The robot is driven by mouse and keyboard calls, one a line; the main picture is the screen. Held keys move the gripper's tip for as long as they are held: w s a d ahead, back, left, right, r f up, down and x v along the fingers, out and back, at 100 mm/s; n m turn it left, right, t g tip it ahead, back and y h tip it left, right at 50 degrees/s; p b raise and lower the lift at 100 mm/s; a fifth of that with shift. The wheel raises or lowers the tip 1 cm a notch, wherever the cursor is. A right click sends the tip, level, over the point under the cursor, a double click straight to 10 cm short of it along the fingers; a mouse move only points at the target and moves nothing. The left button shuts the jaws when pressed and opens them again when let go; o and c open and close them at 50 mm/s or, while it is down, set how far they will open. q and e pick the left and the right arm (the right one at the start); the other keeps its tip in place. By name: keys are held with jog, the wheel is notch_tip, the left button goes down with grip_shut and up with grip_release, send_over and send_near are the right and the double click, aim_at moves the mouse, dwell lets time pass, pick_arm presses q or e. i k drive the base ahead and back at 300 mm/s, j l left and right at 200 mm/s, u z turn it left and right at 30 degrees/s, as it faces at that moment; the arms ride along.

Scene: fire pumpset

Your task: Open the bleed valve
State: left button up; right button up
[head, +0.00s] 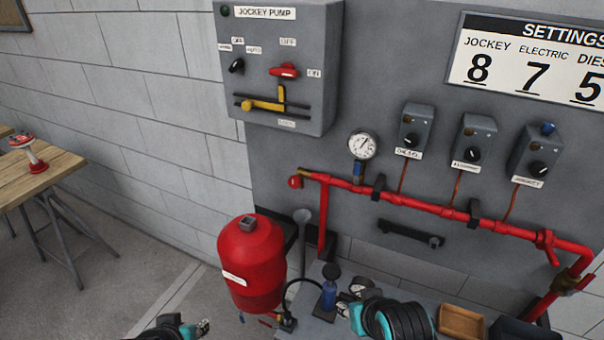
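A red pipe (430,207) runs along the grey wall panel, with a pressure gauge (362,145) above its left part. A red capped end (296,181) sits at its left.
A red tank (251,262) stands left of a grey surface (318,322) with a blue bottle (328,294) and a wooden tray (462,322). A jockey pump box (280,60) and three switch boxes (472,139) are on the panel. A wooden table (40,180) stands left.

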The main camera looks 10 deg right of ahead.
aim_at(294, 181)
jog(key=l+z, duration=0.3)
jog(key=z, duration=0.2)
jog(key=l+z, duration=0.3)
jog(key=z, duration=0.15)
